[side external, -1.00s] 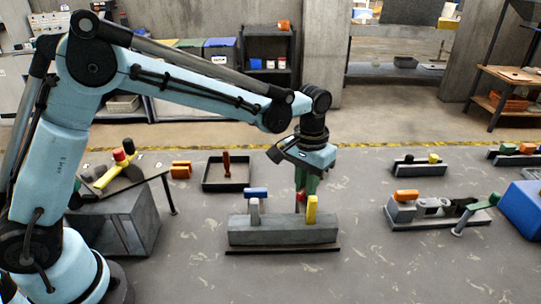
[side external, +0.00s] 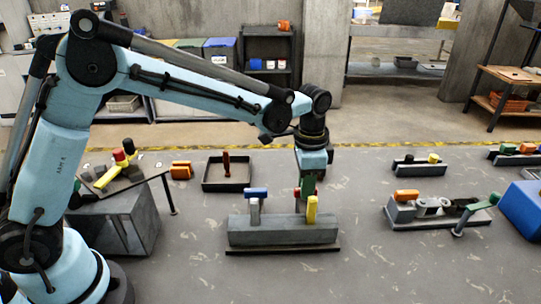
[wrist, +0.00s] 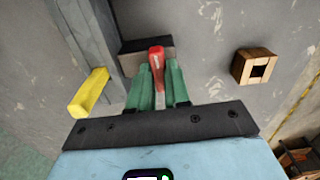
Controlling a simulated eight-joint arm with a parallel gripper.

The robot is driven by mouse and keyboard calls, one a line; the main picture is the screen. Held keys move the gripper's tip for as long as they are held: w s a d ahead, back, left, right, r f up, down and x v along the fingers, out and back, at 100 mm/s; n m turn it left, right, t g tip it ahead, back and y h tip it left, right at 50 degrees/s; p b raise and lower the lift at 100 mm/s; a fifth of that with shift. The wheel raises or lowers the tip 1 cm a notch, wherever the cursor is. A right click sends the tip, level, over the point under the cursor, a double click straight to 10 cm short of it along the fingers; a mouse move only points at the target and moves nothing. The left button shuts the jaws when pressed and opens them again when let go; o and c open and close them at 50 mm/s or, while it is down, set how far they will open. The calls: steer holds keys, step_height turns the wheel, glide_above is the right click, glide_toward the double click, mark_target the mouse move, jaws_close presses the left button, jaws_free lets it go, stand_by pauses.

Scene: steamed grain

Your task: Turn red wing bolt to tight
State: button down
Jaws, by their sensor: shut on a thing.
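The red wing bolt (wrist: 157,56) stands between my green fingers in the wrist view, with a finger close on each side. My gripper (wrist: 158,82) is shut on it. In the side view my gripper (side external: 308,186) points down at the right part of a long grey block (side external: 270,232). Only a small red part (side external: 297,192) of the bolt shows there, left of the fingers. The fingers hide the rest. How far the bolt is turned in cannot be told.
A yellow upright piece (side external: 312,207) stands close to my fingers on the block; the wrist view shows it at left (wrist: 90,92). A blue-topped piece (side external: 256,193) stands at the block's left end. A black tray (side external: 228,180) lies behind. Floor in front is clear.

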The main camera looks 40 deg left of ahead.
steer(key=shift+m, duration=0.3)
steer(key=c, duration=1.1)
jaws_free()
step_height(320, 180, up, 12)
steer(key=shift+r, duration=0.1)
